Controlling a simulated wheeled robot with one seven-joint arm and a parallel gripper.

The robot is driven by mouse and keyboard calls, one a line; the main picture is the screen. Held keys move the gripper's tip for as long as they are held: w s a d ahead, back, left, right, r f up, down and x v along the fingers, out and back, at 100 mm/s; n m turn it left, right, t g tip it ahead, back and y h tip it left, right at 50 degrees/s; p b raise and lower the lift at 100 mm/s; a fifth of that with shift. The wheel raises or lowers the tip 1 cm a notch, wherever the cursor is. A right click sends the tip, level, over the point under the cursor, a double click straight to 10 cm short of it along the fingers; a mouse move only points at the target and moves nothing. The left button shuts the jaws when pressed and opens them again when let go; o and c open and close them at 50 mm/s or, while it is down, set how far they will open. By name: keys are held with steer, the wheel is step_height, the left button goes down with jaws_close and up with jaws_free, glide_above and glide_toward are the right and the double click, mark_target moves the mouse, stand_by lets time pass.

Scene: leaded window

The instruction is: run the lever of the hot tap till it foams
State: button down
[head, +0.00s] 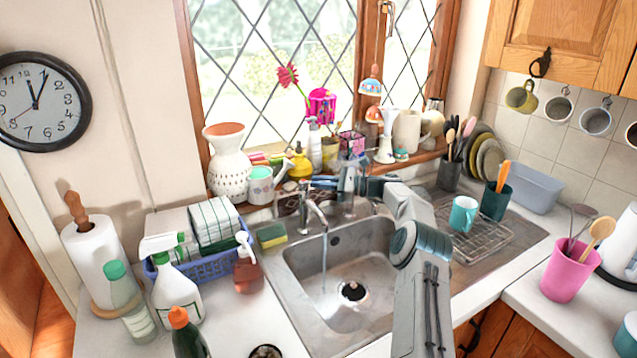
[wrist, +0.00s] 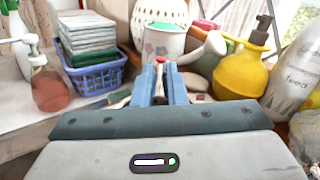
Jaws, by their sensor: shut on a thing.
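The metal tap (head: 316,212) stands at the back of the steel sink (head: 372,262). A thin stream of water (head: 324,252) falls from its spout into the basin, and I make out no clear foam. My gripper (head: 322,183) reaches in from the right, behind the spout. In the wrist view its blue fingers (wrist: 160,88) are closed around the tap's lever, whose red tip (wrist: 160,60) shows between and just above them. The rest of the lever is hidden by the fingers.
A watering can (wrist: 163,45) and yellow pump bottle (wrist: 240,70) stand just beyond my fingers. A blue basket (head: 208,265) of cloths, a soap dispenser (head: 246,265) and a sponge (head: 271,236) are left of the sink. A drying rack (head: 470,245) stands right.

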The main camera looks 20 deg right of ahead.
steer(key=shift+d, duration=0.1)
steer(key=c, duration=1.5)
jaws_free()
steer(key=shift+o, duration=0.2)
steer(key=shift+r, duration=0.1)
steer(key=shift+r, duration=0.2)
steer(key=r, duration=0.1)
steer(key=r+b, duration=0.1)
steer(key=d+r, duration=0.1)
steer(key=r, duration=0.1)
steer(key=shift+s+b, duration=0.3)
steer(key=shift+b, duration=0.1)
steer(key=s+d+r+b, duration=0.1)
steer(key=s+d+r, duration=0.5)
steer(key=d, duration=0.2)
steer(key=shift+s+r+b, duration=0.25)
steer(key=shift+s+b, duration=0.1)
